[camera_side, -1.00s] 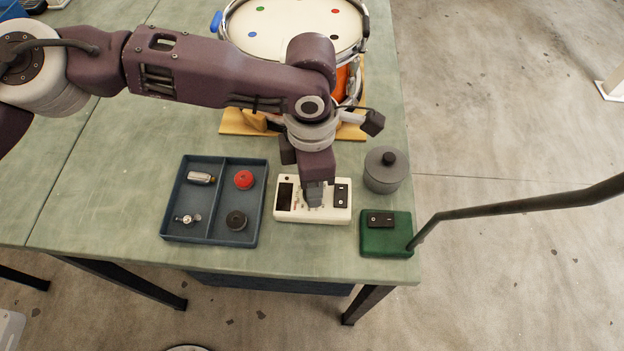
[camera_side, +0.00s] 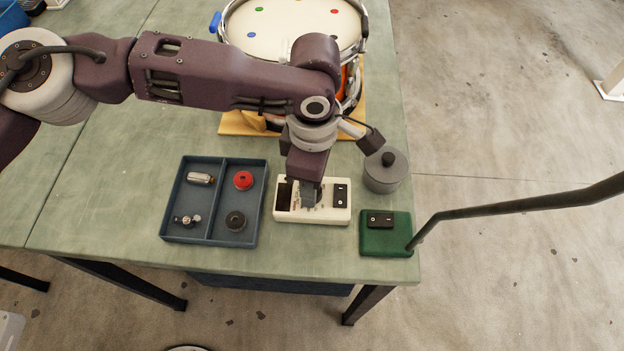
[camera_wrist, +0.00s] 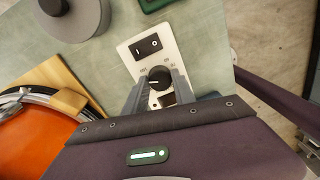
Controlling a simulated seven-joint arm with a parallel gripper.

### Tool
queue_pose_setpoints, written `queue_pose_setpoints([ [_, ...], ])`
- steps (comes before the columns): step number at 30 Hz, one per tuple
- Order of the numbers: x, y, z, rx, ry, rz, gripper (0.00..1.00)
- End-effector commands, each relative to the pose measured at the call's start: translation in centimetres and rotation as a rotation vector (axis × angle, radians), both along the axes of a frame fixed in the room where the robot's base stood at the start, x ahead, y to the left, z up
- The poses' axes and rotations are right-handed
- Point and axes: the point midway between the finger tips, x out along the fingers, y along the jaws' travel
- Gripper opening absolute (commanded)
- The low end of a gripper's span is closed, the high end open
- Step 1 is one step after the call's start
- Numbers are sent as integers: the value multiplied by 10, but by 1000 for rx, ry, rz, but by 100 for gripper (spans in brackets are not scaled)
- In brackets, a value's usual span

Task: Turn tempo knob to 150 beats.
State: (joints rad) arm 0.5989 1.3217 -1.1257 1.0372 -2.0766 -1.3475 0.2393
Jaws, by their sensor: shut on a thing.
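The white tempo box (camera_side: 330,213) sits on the green table, with a dark window at its left end and a black rocker switch (camera_side: 341,195) at its right end. My gripper (camera_side: 310,200) points down onto the middle of the box. In the wrist view, the black tempo knob (camera_wrist: 160,77) with a white pointer line lies between the two grey fingers (camera_wrist: 159,92), which are shut on it. The fingers hide the knob in the side view.
A blue two-part tray (camera_side: 212,240) with small parts stands left of the box. A grey lidded pot (camera_side: 384,172) and a green pad (camera_side: 386,247) with a black switch are on the right. A drum (camera_side: 290,30) on a wooden stand is behind.

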Motion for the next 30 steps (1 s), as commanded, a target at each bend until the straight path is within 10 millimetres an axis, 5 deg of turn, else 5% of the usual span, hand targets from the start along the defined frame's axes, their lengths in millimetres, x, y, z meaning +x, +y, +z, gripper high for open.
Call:
queue_pose_setpoints([
  [7, 0, -1, 1, -3, 0, 0, 0],
  [8, 0, -1, 1, -3, 0, 0, 37],
  [9, 0, -1, 1, -3, 0, 0, 41],
  [18, 0, 0, 3, -1, -1, 1, 41],
  [30, 4, -1, 69, -3, 0, 1, 41],
])
